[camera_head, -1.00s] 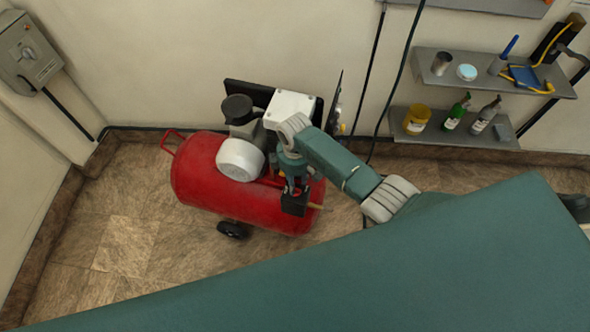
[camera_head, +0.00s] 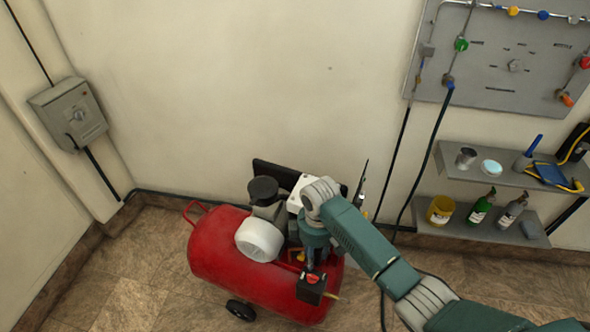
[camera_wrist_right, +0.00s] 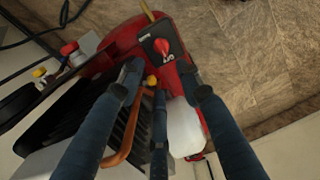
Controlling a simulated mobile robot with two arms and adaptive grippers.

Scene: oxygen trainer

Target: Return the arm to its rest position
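My right arm (camera_head: 365,243) comes in from the lower right in the head view and bends down over the red compressor (camera_head: 240,262). My right gripper (camera_head: 314,262) points down just behind the black switch box with a red knob (camera_head: 312,280). In the right wrist view the fingers of my right gripper (camera_wrist_right: 160,80) are spread, with nothing held between them. The red knob (camera_wrist_right: 154,48) lies beyond the fingertips, apart from them. A white rounded part (camera_wrist_right: 184,128) shows between the fingers. My left gripper is not in view.
A wall panel with valves (camera_head: 500,60) hangs at the upper right. Shelves (camera_head: 480,225) with bottles and tools are at the right. A grey electrical box (camera_head: 72,112) is on the left wall. The floor (camera_head: 120,285) left of the compressor is clear.

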